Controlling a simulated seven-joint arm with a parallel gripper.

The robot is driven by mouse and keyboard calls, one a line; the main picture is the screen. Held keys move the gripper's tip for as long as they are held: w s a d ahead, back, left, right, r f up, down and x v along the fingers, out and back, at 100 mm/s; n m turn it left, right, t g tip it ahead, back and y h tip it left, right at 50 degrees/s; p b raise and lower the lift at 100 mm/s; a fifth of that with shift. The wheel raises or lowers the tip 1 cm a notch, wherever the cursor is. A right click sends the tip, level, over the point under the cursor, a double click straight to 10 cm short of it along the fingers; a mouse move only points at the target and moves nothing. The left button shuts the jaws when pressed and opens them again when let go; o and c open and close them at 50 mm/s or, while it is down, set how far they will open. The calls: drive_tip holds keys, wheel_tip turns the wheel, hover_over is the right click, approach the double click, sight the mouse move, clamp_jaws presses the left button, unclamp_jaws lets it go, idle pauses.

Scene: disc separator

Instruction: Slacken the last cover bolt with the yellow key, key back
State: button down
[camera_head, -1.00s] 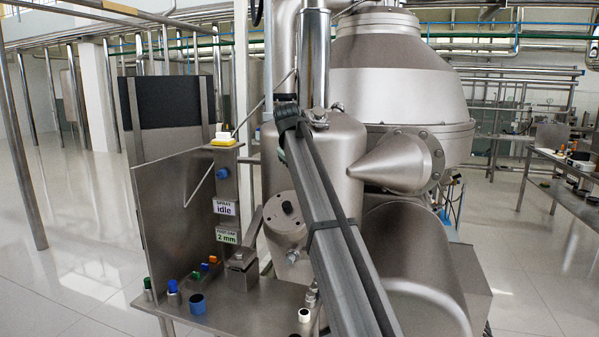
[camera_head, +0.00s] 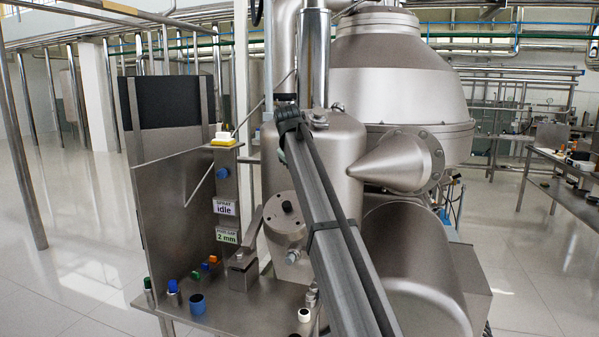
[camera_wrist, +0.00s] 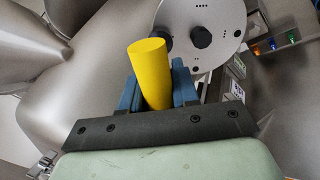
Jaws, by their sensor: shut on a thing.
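My gripper (camera_wrist: 157,90) is shut on the yellow key (camera_wrist: 151,75), a plain yellow cylinder between two blue fingers in the wrist view. A round grey cover (camera_wrist: 222,14) lies beyond it, with a dark knob-like bolt (camera_wrist: 201,37) and another dark bolt (camera_wrist: 168,36) close to the key's far end. I cannot tell whether the key touches that bolt. In the head view the round cover (camera_head: 283,222) shows left of my arm, with a dark bolt head (camera_head: 287,206). My gripper and the yellow key are hidden there behind my arm.
A steel bench (camera_head: 235,318) at lower left carries a green-topped piece (camera_head: 148,285), a blue ring (camera_head: 197,304) and small coloured pieces. A post holds signs reading "idle" (camera_head: 224,208) and "2 mm" (camera_head: 226,236). The large separator bowl (camera_head: 390,75) stands behind my arm.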

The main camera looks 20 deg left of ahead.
drive_tip(key=n, duration=0.7)
drive_tip(key=shift+r, duration=0.1)
idle(0.5)
drive_tip(key=n, duration=0.6)
drive_tip(key=shift+s+n, duration=0.1)
drive_tip(key=shift+n, duration=0.3)
drive_tip(key=n, duration=0.7)
drive_tip(key=shift+r, duration=0.1)
drive_tip(key=shift+s+r, duration=0.15)
drive_tip(key=shift+r, duration=0.05)
drive_tip(key=shift+s+r, duration=0.1)
drive_tip(key=shift+r, duration=0.05)
idle(0.5)
